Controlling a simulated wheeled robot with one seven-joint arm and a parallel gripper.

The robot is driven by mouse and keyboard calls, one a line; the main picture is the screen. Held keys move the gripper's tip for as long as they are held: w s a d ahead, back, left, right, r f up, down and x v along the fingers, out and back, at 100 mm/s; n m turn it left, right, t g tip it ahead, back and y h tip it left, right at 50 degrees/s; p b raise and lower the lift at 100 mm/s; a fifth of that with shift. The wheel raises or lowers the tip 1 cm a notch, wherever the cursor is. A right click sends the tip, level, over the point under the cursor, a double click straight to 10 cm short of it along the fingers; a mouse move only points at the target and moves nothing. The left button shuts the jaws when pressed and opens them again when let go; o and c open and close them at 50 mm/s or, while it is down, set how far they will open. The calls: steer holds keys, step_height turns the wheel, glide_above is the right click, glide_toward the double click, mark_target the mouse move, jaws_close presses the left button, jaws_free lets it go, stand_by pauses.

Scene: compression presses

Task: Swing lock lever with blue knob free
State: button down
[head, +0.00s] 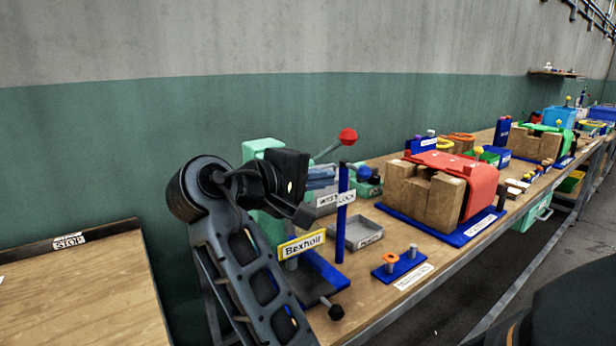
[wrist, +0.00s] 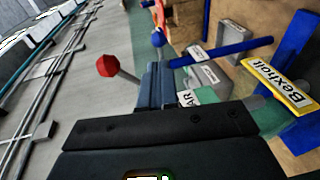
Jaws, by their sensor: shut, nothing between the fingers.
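In the wrist view a blue knob (wrist: 158,40) shows just past the fingertips, near the end of a blue post (wrist: 235,48). The knob's lever is mostly hidden. In the head view the blue post (head: 342,215) stands upright at the press, with a lock label (head: 336,198) across it; I cannot pick out the blue knob there for certain. My gripper (head: 333,177) is shut and empty, level with the upper part of the post. Its blue-grey fingers (wrist: 158,70) point toward the knob, and I see no clear contact.
A lever with a red knob (head: 348,136) rises behind my gripper. The green press carries a yellow Bexholt sign (head: 302,243). A grey tray (head: 362,232), a blue plate with pegs (head: 400,264) and a red press with wooden blocks (head: 484,187) stand to the right.

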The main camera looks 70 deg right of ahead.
mark_target(362, 174)
steer(key=x, duration=0.8)
steer(key=shift+d+p, duration=0.1)
steer(key=shift+p, duration=0.2)
steer(key=shift+s, duration=0.1)
steer(key=shift+s+d+n+t+p, duration=0.3)
steer(key=shift+t+p, duration=0.1)
steer(key=shift+p, duration=0.3)
steer(key=shift+s+d+f, duration=0.1)
steer(key=shift+s+d, duration=0.05)
